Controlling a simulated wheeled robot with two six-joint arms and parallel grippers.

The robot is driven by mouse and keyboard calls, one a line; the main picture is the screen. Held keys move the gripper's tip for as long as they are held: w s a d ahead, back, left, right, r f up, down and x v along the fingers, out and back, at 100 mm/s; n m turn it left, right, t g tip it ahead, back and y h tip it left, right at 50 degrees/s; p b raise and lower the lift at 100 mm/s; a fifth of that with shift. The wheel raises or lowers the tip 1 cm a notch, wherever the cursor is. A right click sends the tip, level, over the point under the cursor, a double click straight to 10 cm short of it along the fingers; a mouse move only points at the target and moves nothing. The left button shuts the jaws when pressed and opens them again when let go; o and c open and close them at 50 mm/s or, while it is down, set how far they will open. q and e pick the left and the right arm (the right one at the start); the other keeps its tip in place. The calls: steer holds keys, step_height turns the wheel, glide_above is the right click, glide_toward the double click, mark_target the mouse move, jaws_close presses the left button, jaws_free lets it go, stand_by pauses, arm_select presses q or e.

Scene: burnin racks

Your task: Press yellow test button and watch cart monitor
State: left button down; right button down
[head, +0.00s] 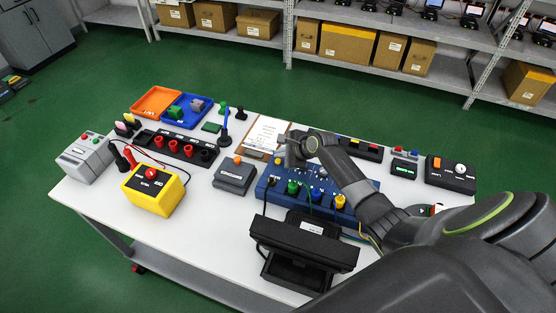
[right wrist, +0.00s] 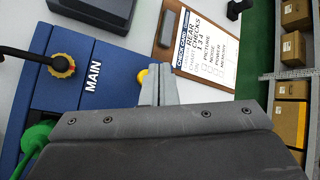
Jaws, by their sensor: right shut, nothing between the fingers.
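A blue test panel (head: 268,188) sits on the white cart top, with several coloured plugs and cables along its front edge. In the right wrist view the panel (right wrist: 104,65) carries the word MAIN, and a yellow button (right wrist: 141,75) shows near its edge, partly hidden behind my fingers. My right gripper (head: 290,152) is shut and empty over the far side of the panel; in the wrist view its fingertips (right wrist: 160,70) are right beside the button. I cannot tell whether they touch it. The cart monitor (head: 304,240) is black and faces away, so its screen is hidden. My left gripper is not in view.
A clipboard (head: 267,132) lies behind the panel. A grey box with an orange button (head: 235,178) is at its left, and a yellow box (head: 153,192) further left. My right arm crosses the cart's right half. Shelves with cardboard boxes (head: 347,42) stand behind.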

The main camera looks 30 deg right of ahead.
steer(key=shift+f, duration=0.1)
stand_by(0.5)
steer(key=shift+f, duration=0.35)
steer(key=shift+f, duration=0.45)
stand_by(0.8)
steer(key=shift+r, duration=0.1)
steer(key=shift+r+p, duration=0.8)
steer(key=shift+p, duration=0.2)
step_height(320, 180, up, 5)
steer(key=p, duration=0.5)
steer(key=shift+p, duration=0.3)
